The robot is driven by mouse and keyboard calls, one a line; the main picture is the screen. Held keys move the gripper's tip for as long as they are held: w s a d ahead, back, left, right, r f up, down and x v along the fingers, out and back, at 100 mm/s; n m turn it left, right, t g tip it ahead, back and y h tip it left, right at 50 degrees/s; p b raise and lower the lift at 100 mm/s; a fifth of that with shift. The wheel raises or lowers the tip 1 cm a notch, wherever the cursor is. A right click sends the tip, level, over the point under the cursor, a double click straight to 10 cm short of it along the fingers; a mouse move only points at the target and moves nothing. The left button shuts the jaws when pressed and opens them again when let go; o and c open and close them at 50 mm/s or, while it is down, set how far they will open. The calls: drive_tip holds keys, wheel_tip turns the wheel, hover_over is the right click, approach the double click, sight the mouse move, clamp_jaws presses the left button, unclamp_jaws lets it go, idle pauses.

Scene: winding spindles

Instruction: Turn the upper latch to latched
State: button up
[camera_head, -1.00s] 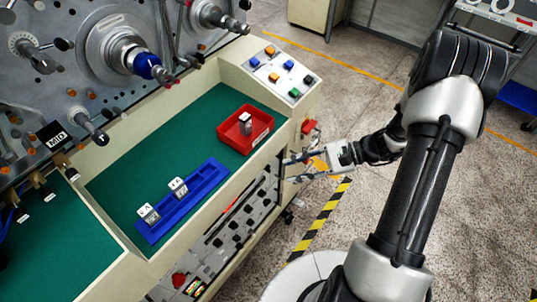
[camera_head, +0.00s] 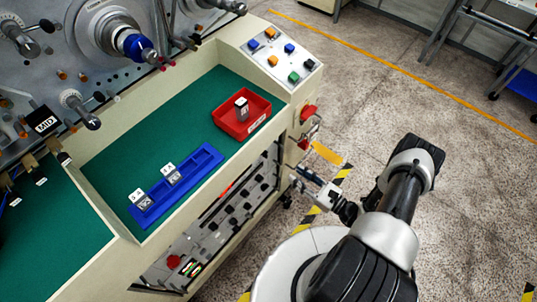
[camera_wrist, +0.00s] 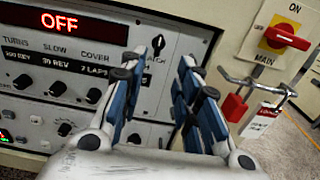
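I cannot make out the upper latch or its state in either view. My gripper (camera_wrist: 160,78) is open and empty in the wrist view, its two blue-and-black fingers apart, facing the cabinet's front control panel (camera_wrist: 75,62). In the head view my gripper (camera_head: 299,178) is low at the cabinet's right end, close to the front panel. The fingers hide part of the panel.
The panel has an OFF display (camera_wrist: 62,24) and several black knobs. Right of the gripper are a red MAIN switch (camera_wrist: 284,37) and a hanging red padlock (camera_wrist: 234,107). Above are a red tray (camera_head: 246,119) and a blue rack (camera_head: 180,184). Open floor lies right.

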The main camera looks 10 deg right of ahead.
sight(267, 154)
drive_tip(key=b+x, duration=0.2)
drive_tip(key=x, duration=1.2)
drive_tip(key=shift+w+a, duration=0.2)
drive_tip(key=shift+c, duration=0.4)
clamp_jaws()
